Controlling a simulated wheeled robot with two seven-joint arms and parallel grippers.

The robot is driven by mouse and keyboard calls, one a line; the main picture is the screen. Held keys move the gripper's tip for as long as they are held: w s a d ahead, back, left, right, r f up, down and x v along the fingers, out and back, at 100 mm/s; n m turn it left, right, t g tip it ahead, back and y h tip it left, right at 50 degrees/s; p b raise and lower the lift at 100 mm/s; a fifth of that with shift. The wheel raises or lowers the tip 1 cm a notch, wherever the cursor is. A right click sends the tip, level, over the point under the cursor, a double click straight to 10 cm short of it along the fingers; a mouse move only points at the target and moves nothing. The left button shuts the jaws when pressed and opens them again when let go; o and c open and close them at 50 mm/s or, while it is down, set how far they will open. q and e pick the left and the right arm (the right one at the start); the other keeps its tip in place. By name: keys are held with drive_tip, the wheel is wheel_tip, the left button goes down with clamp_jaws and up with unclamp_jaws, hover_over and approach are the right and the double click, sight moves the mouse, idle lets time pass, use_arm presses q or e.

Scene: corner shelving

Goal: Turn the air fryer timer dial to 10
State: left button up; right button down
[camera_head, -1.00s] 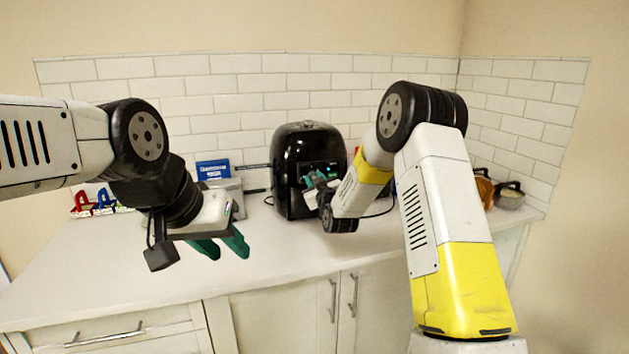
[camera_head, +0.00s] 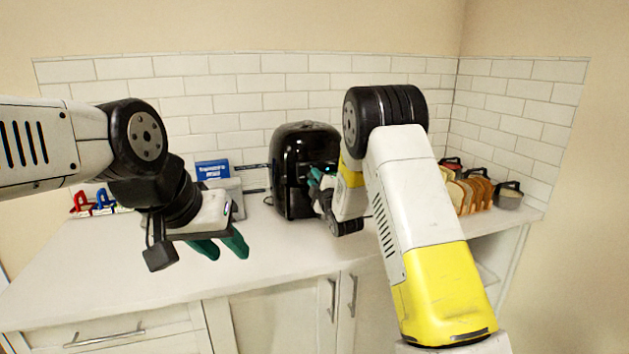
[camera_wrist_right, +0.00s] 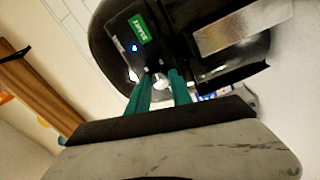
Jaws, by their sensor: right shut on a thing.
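The black air fryer (camera_head: 297,170) stands on the counter against the tiled wall. In the right wrist view its front panel shows a green START label (camera_wrist_right: 143,27), a blue light (camera_wrist_right: 135,47) and a silvery dial (camera_wrist_right: 160,82). My right gripper (camera_wrist_right: 161,80) is at the panel with its green fingers on either side of that dial, shut on it. The dial's numbers and pointer cannot be read. In the head view the right gripper (camera_head: 314,178) hides part of the fryer's front. My left gripper (camera_head: 226,248) is open and empty above the counter, well left of the fryer.
A blue box (camera_head: 211,170) and a grey appliance (camera_head: 228,192) stand left of the fryer. Red and blue items (camera_head: 95,202) are at the far left. Bread slices (camera_head: 468,192) and a lidded pot (camera_head: 509,196) stand at the right.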

drive_tip(key=n, duration=0.7)
drive_tip(key=shift+y, duration=0.3)
idle(0.3)
drive_tip(key=c, duration=1.1)
unclamp_jaws()
drive_tip(key=shift+c, duration=0.2)
drive_tip(key=v, duration=0.7)
drive_tip(key=shift+s+d, duration=0.15)
drive_tip(key=shift+s, duration=0.2)
drive_tip(key=shift+r, duration=0.15)
